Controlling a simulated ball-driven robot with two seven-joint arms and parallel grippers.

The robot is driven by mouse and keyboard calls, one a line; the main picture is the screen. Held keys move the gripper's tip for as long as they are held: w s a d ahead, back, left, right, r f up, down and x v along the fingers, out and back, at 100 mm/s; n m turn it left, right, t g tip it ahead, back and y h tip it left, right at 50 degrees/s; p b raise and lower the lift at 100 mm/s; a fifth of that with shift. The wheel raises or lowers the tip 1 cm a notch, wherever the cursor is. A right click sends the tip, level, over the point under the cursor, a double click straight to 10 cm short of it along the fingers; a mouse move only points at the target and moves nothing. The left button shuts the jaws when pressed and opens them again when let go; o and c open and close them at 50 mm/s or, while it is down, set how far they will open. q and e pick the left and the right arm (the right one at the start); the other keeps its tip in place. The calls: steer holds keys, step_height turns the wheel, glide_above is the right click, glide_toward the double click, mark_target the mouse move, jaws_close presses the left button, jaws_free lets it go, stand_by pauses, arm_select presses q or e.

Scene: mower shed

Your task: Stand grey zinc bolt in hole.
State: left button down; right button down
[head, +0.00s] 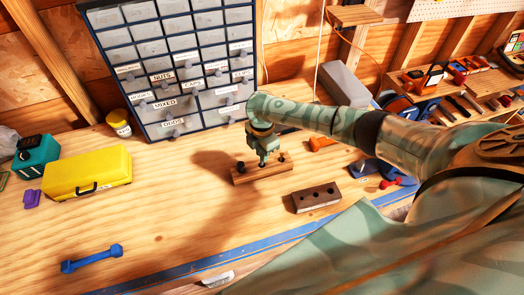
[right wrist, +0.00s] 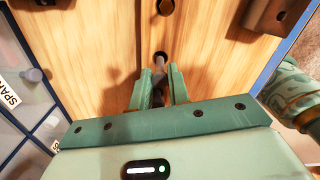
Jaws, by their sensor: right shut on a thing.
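My right gripper (head: 262,153) is over a light wooden block (head: 262,174) on the bench. In the right wrist view its fingers (right wrist: 159,88) are closed on a slim greyish bolt (right wrist: 159,66), which points away from the palm. The bolt's far end is close to a dark round spot on the wood; I cannot tell whether it is in a hole or above it. Dark bolt heads stand near the block's left end (head: 240,166) and right end (head: 283,157). My left gripper is not in view.
A dark brown block with holes (head: 316,197) lies in front to the right. A drawer cabinet (head: 180,62) stands behind. A yellow case (head: 88,174) and blue dumbbell-shaped item (head: 92,258) are at left. The bench between them is clear.

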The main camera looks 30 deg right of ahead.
mark_target(262, 164)
steer(key=shift+f+b, duration=0.8)
steer(key=shift+f, duration=0.75)
steer(key=c, duration=1.3)
jaws_free()
steer(key=shift+o, duration=0.2)
steer(key=shift+r, duration=0.1)
step_height(262, 164, up, 16)
steer(key=p, duration=0.3)
steer(key=shift+p, duration=0.35)
